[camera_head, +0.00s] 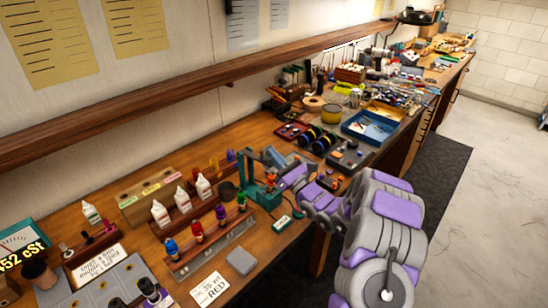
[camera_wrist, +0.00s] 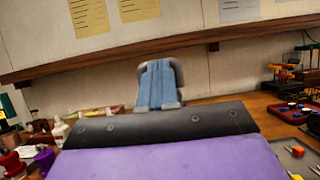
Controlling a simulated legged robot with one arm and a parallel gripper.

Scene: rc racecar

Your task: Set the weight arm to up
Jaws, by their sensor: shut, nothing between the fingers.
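A teal bench device (camera_head: 265,197) stands on the workbench near its front edge, with an upright teal post (camera_head: 249,166) and small orange-red parts on its right side. I take it for the device with the weight arm, but the arm's position cannot be made out. My gripper (camera_head: 272,156) is just behind and right of this device, close to the post; whether it touches cannot be told. In the wrist view, my gripper (camera_wrist: 160,86) has its blue fingers together, empty, pointing toward the wall. The teal device is not clearly visible there.
White dropper bottles (camera_head: 160,213) and coloured bottles (camera_head: 197,231) stand in racks to the left. A grey block (camera_head: 241,261) and a small teal-and-white item (camera_head: 282,224) lie in front. Black trays (camera_head: 348,158) and a blue bin (camera_head: 369,128) are to the right. A wooden shelf (camera_head: 180,95) runs along the wall above.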

